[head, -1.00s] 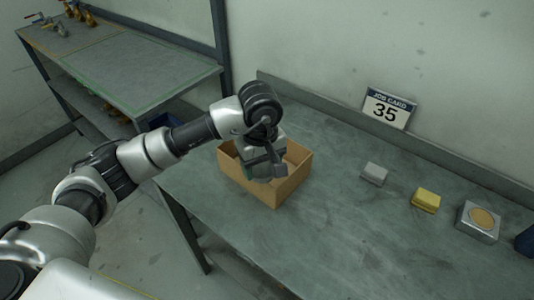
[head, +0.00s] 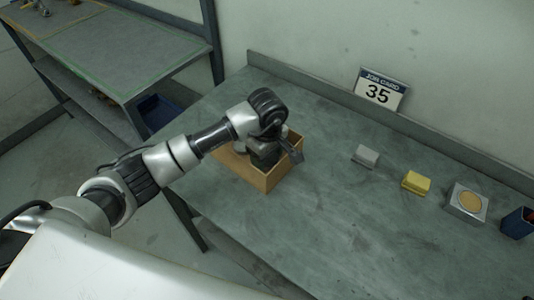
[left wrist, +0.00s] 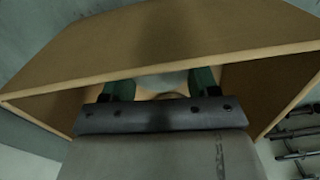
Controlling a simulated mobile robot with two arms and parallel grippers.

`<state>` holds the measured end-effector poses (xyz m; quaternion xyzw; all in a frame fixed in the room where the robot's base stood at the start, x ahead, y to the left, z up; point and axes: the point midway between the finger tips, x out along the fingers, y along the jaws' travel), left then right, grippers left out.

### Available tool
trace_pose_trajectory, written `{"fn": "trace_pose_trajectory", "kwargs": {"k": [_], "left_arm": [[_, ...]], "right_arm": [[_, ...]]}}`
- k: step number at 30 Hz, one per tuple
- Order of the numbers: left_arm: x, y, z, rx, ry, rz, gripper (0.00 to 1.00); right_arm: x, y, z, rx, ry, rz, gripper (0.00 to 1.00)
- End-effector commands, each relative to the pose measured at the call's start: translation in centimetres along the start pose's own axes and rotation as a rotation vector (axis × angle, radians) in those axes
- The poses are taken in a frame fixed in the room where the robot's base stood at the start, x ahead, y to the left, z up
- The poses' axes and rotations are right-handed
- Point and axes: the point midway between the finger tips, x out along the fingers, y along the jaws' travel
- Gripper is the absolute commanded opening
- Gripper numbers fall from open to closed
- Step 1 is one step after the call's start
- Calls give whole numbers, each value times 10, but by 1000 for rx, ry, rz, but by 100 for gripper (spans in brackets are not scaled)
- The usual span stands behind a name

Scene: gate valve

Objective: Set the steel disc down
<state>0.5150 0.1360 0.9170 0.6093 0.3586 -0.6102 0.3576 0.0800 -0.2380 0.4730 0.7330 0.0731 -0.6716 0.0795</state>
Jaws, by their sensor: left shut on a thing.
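My left gripper (head: 264,158) is down in the open cardboard box (head: 276,180), which stands near the left end of the workbench. The box wall (left wrist: 170,45) also fills much of the left wrist view. There my left gripper's two green-tipped fingers (left wrist: 161,86) stand apart with a pale grey, rounded thing between them, apparently the steel disc (left wrist: 163,80). It is mostly hidden by the gripper body, and the head view does not show it. I cannot tell whether it touches the box floor. My right gripper is not in view.
On the bench (head: 330,220) to the right stand a grey block (head: 366,156), a yellow block (head: 416,182), a metal block with a tan round top (head: 466,202) and a blue container (head: 519,222). A job card reading 35 (head: 380,91) is behind. The bench front is clear.

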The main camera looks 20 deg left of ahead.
Motion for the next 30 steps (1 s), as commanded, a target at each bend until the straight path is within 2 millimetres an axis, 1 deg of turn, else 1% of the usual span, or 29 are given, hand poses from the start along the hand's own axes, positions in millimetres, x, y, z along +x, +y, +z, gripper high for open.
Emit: {"fn": "trace_pose_trajectory", "kwargs": {"k": [2,8,12,13,17,18,26,28,30], "left_arm": [[4,0,0,1,0,1,24],[5,0,0,1,1,3,24],[9,0,0,2,1,2,24],[9,0,0,2,1,1,63],[8,0,0,2,0,0,83],[8,0,0,2,0,0,85],[7,0,0,1,0,0,85],[3,0,0,1,0,1,85],[-2,1,-1,1,2,4,85]], "right_arm": [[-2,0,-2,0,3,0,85],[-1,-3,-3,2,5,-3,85],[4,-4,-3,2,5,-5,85],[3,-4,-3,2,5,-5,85],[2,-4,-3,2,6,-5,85],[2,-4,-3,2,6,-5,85],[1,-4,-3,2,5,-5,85],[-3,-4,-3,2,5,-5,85],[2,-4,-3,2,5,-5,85]]}}
